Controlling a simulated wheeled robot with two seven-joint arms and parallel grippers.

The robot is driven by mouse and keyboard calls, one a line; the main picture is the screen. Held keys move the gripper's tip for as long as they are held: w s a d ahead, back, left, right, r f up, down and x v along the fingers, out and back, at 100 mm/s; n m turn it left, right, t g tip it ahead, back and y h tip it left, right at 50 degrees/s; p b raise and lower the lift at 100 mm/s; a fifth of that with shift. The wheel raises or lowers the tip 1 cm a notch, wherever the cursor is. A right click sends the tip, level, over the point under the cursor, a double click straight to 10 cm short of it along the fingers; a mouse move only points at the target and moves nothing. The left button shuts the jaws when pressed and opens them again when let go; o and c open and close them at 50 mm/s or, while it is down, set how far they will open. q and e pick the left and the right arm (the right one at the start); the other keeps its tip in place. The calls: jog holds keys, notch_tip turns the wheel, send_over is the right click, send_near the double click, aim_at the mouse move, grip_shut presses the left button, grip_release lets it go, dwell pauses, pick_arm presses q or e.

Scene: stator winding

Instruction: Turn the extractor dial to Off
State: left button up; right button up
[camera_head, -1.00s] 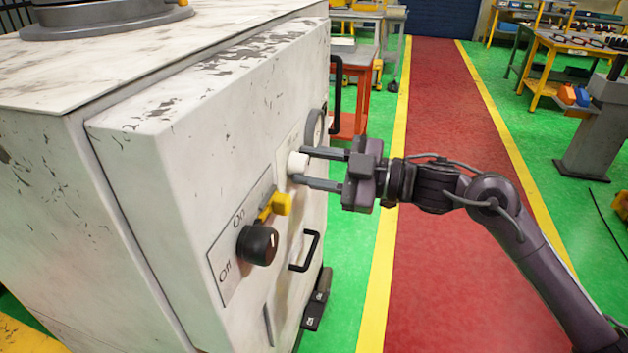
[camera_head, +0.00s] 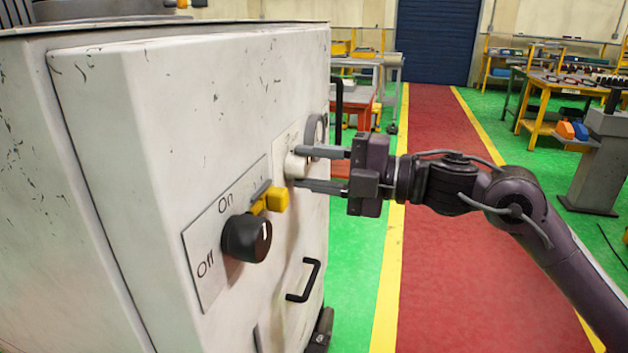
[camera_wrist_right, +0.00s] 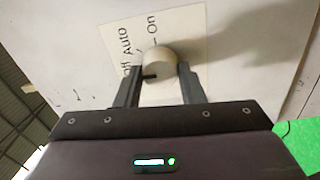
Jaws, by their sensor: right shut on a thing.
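A white round dial (camera_head: 296,165) sits on the front of the white cabinet (camera_head: 100,130). It also shows in the right wrist view (camera_wrist_right: 160,60), on a plate (camera_wrist_right: 180,28) lettered Off, Auto and On. A dark mark on the dial's near side points toward the Off lettering. My right gripper (camera_head: 298,168) is shut on this dial, one finger on each side; the fingers also show in the wrist view (camera_wrist_right: 158,80). My left gripper is not in view.
A black knob (camera_head: 246,238) and a yellow handle (camera_head: 273,199) stand out on an On/Off plate (camera_head: 205,262), left of the gripper. A black pull handle (camera_head: 305,282) is below. Red floor (camera_head: 425,250) lies clear to the right; workbenches (camera_head: 565,75) stand behind.

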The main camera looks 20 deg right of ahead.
jog(key=shift+f+n+b, duration=0.1)
jog(key=shift+n+b, duration=0.2)
jog(key=shift+n, duration=0.2)
jog(key=o, duration=1)
